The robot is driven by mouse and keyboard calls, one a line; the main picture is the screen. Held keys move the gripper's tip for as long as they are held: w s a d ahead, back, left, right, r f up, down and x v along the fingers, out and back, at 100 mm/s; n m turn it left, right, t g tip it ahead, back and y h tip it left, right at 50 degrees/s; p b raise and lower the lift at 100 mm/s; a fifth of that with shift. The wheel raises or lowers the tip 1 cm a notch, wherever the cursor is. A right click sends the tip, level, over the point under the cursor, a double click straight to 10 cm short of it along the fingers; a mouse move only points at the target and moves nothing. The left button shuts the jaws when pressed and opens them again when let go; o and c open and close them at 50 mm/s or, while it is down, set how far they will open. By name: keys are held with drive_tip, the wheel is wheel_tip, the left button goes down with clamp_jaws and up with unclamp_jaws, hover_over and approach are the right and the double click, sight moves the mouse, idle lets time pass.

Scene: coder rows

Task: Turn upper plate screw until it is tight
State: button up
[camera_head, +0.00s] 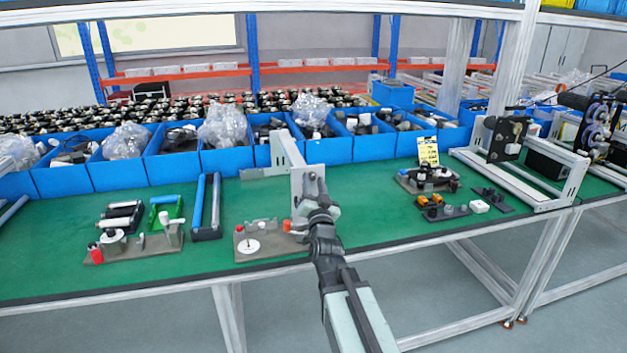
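A grey metal bracket (283,155) with an upright plate stands near the middle of the green workbench (375,215). My arm reaches up from the bottom, and my gripper (318,194) is at the plate's right side, overlapping it in the picture. The gripper is small and dark here. I cannot tell whether its fingers are open or shut, or whether they touch the plate. My gripper and arm hide part of the plate's lower right side.
A fixture with a white disc (249,246) stands left of my arm. Another fixture with a red knob (96,256) is farther left. Blue bins (330,150) line the back. Small parts (445,211) and a metal frame (510,180) are right. Bench is clear just right of my arm.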

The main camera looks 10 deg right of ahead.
drive_tip(key=shift+d+f+n+y, duration=0.1)
drive_tip(key=shift+n+y, duration=0.4)
drive_tip(key=shift+n, duration=0.6)
drive_tip(key=n+y, duration=0.1)
drive_tip(key=n, duration=0.1)
drive_tip(key=n+y, duration=0.1)
drive_tip(key=n, duration=0.2)
drive_tip(key=shift+d, duration=0.15)
drive_tip(key=n+y, duration=0.1)
drive_tip(key=n, duration=0.2)
drive_tip(key=shift+r+n+y, duration=0.2)
drive_tip(key=shift+n+y, duration=0.5)
drive_tip(key=shift+n, duration=0.7)
